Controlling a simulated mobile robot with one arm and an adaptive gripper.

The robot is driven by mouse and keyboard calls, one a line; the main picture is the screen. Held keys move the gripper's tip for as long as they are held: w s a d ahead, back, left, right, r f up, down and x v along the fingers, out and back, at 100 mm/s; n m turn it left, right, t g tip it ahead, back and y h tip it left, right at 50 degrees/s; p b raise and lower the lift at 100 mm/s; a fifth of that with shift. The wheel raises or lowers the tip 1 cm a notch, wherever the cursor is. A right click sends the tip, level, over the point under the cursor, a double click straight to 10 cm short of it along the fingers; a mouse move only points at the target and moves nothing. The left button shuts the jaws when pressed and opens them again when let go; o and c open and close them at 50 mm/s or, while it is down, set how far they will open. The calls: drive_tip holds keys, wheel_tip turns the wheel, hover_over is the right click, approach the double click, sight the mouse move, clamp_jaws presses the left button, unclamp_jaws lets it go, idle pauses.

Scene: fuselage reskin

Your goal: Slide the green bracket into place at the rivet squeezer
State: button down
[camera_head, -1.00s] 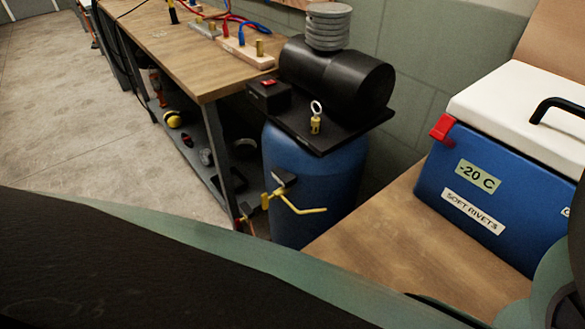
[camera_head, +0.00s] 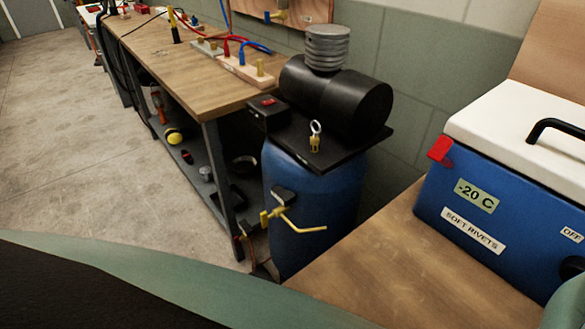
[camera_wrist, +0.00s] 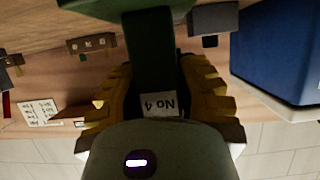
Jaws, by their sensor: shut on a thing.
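In the wrist view my gripper (camera_wrist: 158,76) has its yellow ribbed fingers closed on both sides of the green bracket (camera_wrist: 150,55). A white label reading "No 4" shows upside down on the bracket between the fingers. The bracket's wider green part runs out at the top edge of the view. A grey block with a dark piece below it (camera_wrist: 213,18) is just right of the bracket; I cannot tell whether it is part of the rivet squeezer or whether they touch. The head view shows neither the gripper nor the bracket, and no clear rivet squeezer.
A blue cooler (camera_head: 475,205) with a white lid stands on a wooden surface (camera_head: 360,280) at the right of the head view. A blue compressor tank (camera_head: 315,205) stands behind, beside a workbench (camera_head: 185,70). The floor at left (camera_head: 80,160) is open.

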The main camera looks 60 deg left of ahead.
drive_tip(key=shift+a+f, duration=0.1)
drive_tip(key=shift+f, duration=0.9)
drive_tip(key=shift+f, duration=0.1)
drive_tip(key=c, duration=0.8)
unclamp_jaws()
drive_tip(key=shift+o, duration=0.2)
drive_tip(key=shift+s+r, duration=0.2)
drive_tip(key=v, duration=1.1)
drive_tip(key=shift+s, duration=0.35)
